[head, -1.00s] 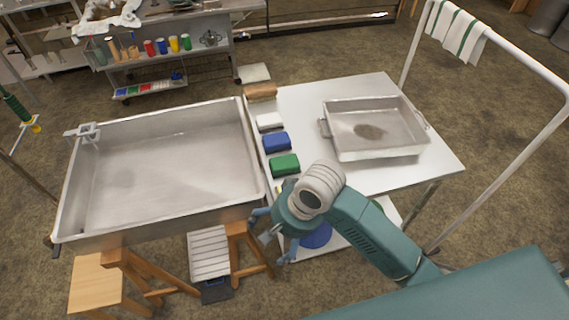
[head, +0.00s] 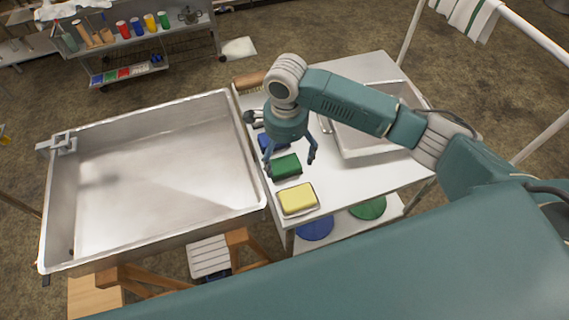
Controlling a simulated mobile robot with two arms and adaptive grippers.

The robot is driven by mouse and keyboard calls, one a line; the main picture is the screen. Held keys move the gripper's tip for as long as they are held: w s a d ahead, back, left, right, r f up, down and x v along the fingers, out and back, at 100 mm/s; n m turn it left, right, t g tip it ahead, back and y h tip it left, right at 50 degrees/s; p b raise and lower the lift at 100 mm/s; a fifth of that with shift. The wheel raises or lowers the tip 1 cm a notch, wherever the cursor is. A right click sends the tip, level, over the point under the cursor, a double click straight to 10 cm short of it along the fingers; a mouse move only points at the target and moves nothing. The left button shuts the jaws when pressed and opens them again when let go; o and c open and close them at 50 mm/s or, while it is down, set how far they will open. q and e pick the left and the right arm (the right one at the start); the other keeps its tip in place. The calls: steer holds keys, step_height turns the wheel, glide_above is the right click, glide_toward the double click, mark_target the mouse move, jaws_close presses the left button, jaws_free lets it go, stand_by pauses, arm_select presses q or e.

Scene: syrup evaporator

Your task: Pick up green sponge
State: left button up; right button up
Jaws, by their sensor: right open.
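The green sponge (head: 286,167) lies on the left edge of the white table (head: 392,183), between a blue sponge (head: 266,142) and a yellow sponge (head: 298,199). My right gripper (head: 290,160) is open, fingers pointing down, above and around the far part of the green sponge. One finger shows on each side of it. I cannot tell how high the fingertips are above the table. The blue sponge is partly hidden behind the gripper. My left gripper is not in view.
A large steel evaporator pan (head: 155,170) stands left of the table, its rim close to the sponges. A smaller steel pan (head: 370,150) on the table is partly hidden by my right arm. A brown brush (head: 248,82) lies at the table's far left corner.

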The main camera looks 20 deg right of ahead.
mark_target(286, 167)
steer(key=shift+w+f, duration=0.1)
steer(key=shift+f, duration=0.35)
steer(key=shift+w+f, duration=0.15)
steer(key=shift+f, duration=0.15)
steer(key=f, duration=0.1)
steer(key=f+p, duration=0.1)
steer(key=f, duration=0.2)
steer(key=shift+d+f, duration=0.25)
steer(key=shift+f+p, duration=0.2)
steer(key=shift+p, duration=0.1)
steer(key=shift+w, duration=0.1)
steer(key=shift+c, duration=1)
steer(key=c, duration=0.9)
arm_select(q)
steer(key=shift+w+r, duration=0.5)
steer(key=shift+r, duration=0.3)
arm_select(e)
steer(key=shift+c, duration=0.4)
